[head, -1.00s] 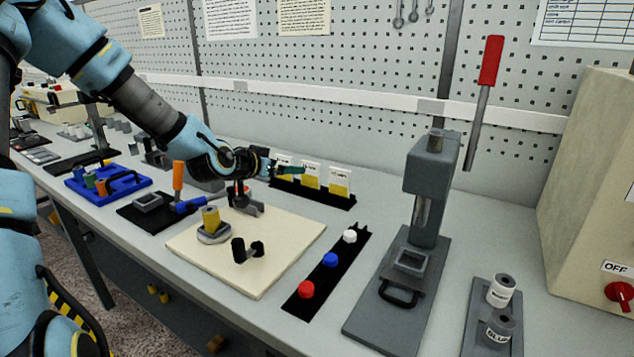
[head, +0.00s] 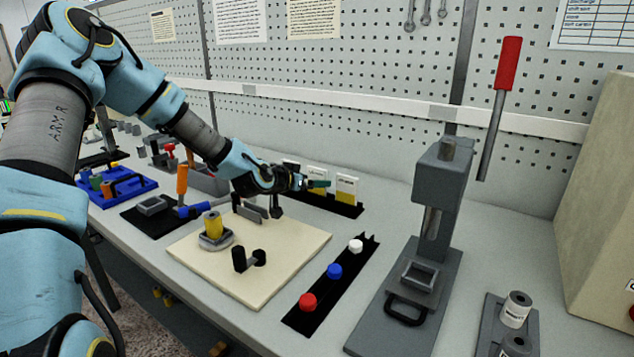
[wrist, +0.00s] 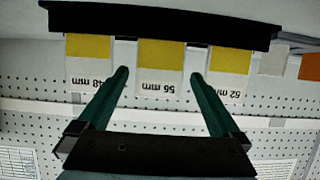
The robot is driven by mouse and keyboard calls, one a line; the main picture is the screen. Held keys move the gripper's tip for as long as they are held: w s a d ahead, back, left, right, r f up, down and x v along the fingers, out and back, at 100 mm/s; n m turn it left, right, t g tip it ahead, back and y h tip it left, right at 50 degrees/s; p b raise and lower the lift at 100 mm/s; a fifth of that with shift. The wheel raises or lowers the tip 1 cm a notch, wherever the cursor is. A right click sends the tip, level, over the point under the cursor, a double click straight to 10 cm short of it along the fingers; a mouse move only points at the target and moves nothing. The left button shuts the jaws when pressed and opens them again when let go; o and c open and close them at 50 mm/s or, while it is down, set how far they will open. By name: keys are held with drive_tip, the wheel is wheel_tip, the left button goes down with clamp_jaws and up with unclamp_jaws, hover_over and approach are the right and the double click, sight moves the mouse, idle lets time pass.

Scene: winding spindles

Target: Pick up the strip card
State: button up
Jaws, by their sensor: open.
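Three white strip cards with yellow ends stand in a black rack (head: 330,204) at the back of the bench. In the wrist view, upside down, they read 48 mm (wrist: 90,70), 56 mm (wrist: 160,62) and 52 mm (wrist: 228,70). My gripper (head: 318,184) is at the rack, in front of the cards. Its green fingers (wrist: 159,76) are open, with the 56 mm card between them in the wrist view. I cannot tell how far the fingertips reach past the card. In the head view my gripper partly hides the left and middle cards.
A cream board (head: 285,275) with a yellow spool (head: 213,222) lies in front of the rack. A black strip with red, blue and white knobs (head: 334,272) is to its right. A grey press (head: 437,200) stands further right. The pegboard is close behind the cards.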

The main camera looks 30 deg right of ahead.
drive_tip(key=shift+p+x, duration=0.7)
drive_tip(key=shift+x, duration=1.2)
drive_tip(key=shift+a+f, duration=0.1)
drive_tip(key=shift+f, duration=0.05)
drive_tip(key=c, duration=1.2)
